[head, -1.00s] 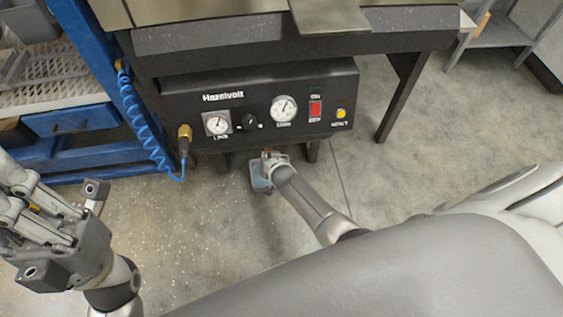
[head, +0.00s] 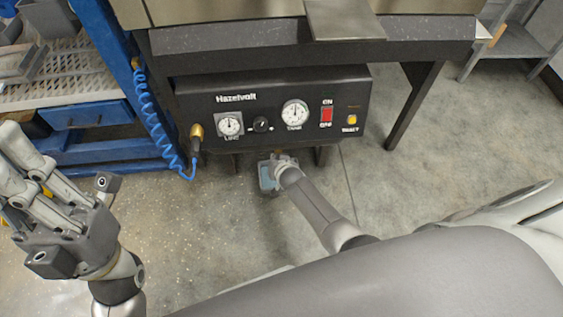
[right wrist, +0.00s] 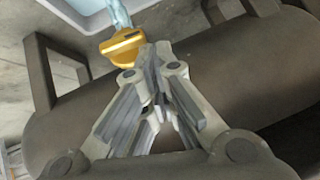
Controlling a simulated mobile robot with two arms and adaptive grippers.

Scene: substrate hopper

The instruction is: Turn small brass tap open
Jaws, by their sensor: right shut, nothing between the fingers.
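The small brass tap (right wrist: 122,47) is at the top of the right wrist view, under a dark cylindrical tank (right wrist: 225,75). A pale blue stream (right wrist: 118,14), looking like water, runs from it toward a light tray. My right gripper (right wrist: 152,60) is shut and empty, its fingertips right beside the tap; I cannot tell whether they touch. In the head view my right gripper (head: 280,163) is below the black control panel (head: 270,105), and the tap is mostly hidden. My left gripper (head: 28,175) appears open and empty at the left edge.
A grey container with blue inside (head: 267,180) stands on the floor below the panel. A coiled blue hose (head: 158,125) hangs by a brass fitting (head: 196,132). A blue rack (head: 95,90) stands at left, a dark stand leg (head: 415,105) at right.

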